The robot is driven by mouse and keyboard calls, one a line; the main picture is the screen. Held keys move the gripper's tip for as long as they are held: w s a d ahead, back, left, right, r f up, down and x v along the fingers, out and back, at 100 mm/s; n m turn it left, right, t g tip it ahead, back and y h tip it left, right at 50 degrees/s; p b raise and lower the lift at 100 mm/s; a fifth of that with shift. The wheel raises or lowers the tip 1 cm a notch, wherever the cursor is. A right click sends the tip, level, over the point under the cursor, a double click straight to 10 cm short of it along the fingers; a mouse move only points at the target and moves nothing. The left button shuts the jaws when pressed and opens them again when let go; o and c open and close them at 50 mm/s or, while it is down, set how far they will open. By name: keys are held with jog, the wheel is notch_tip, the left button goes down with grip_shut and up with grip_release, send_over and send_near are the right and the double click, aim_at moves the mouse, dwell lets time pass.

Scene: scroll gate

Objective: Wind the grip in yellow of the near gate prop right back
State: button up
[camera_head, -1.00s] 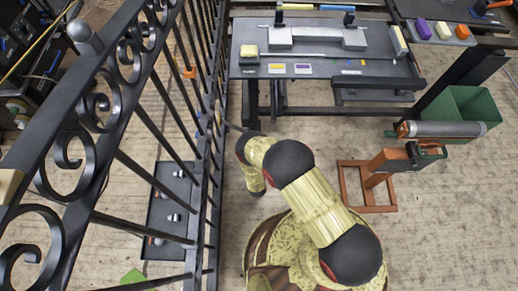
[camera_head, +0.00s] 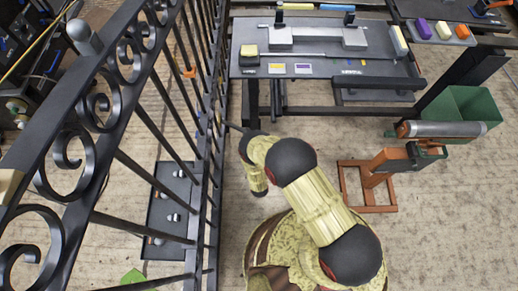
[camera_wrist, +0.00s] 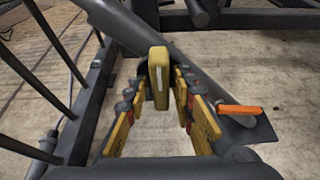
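The yellow grip (camera_wrist: 160,78), an upright block with a pale stripe, stands ahead of my gripper (camera_wrist: 162,92) in the wrist view. My gripper's yellow-padded fingers are open, one on each side of the grip, with narrow gaps showing; I cannot tell how far the tips reach past it. A dark bar (camera_wrist: 125,28) runs diagonally behind the grip to a plate with an orange handle (camera_wrist: 240,110). In the head view the black scroll gate (camera_head: 85,110) fills the left, and my arm reaches toward its bars. The grip cannot be made out there.
A grey workbench (camera_head: 330,65) stands beyond my arm. An orange stand (camera_head: 378,185) with a roller and a green bin (camera_head: 465,108) are at the right. A dark tray (camera_head: 165,215) lies beyond the gate bars. Floor between my arm and the stand is clear.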

jog(key=shift+o, duration=0.7)
jog(key=v, duration=1.2)
jog(key=shift+f, duration=0.1)
